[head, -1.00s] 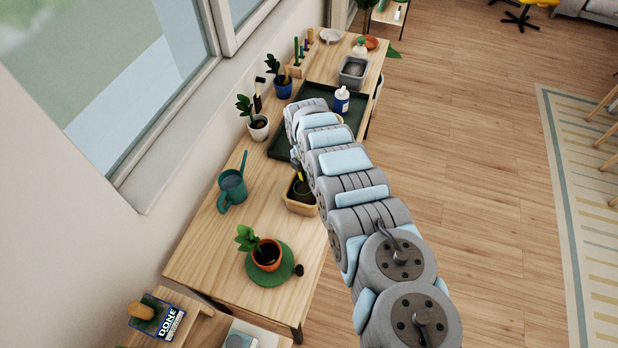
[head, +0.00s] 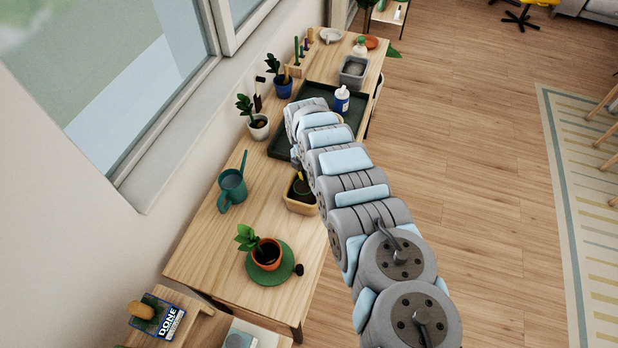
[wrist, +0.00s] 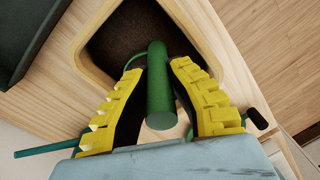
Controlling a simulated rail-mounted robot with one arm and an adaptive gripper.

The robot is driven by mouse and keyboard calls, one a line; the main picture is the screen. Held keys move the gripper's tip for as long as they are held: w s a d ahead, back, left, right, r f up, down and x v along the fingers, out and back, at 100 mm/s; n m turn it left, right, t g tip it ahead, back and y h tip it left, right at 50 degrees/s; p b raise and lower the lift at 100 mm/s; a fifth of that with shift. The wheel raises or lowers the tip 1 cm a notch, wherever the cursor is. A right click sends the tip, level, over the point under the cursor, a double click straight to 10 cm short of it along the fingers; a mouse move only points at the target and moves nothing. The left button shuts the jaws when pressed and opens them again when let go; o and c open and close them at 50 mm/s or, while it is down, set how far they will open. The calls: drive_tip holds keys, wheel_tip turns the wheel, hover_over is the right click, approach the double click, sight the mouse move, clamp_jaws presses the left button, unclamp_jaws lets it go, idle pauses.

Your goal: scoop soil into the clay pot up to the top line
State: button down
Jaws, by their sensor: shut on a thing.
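The terracotta clay pot (head: 267,254), with a leafy plant and dark soil, stands on a round green plate (head: 262,278) near the table's front end. A tan tub (head: 299,208) of dark soil sits behind it, partly hidden by my arm. My gripper (wrist: 159,69), with yellow ridged fingers, is shut on the green handle (wrist: 160,100) of a tool. It is over the soil tub, whose rim also shows in the wrist view (wrist: 87,62). The tool's working end is hidden or lost against the dark soil, so I cannot tell whether it carries any.
A teal watering can (head: 232,187) stands left of the tub. A dark green tray (head: 280,147), white pot (head: 258,127) and blue pot (head: 282,88) are farther back. A black knob (head: 299,270) sits by the plate. Bare tabletop lies between can and clay pot.

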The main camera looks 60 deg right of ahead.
idle(0.4)
drive_tip(key=shift+r+p, duration=3.7)
drive_tip(key=shift+r, duration=1.35)
drive_tip(key=shift+w+a+f, duration=0.1)
drive_tip(key=shift+w, duration=0.05)
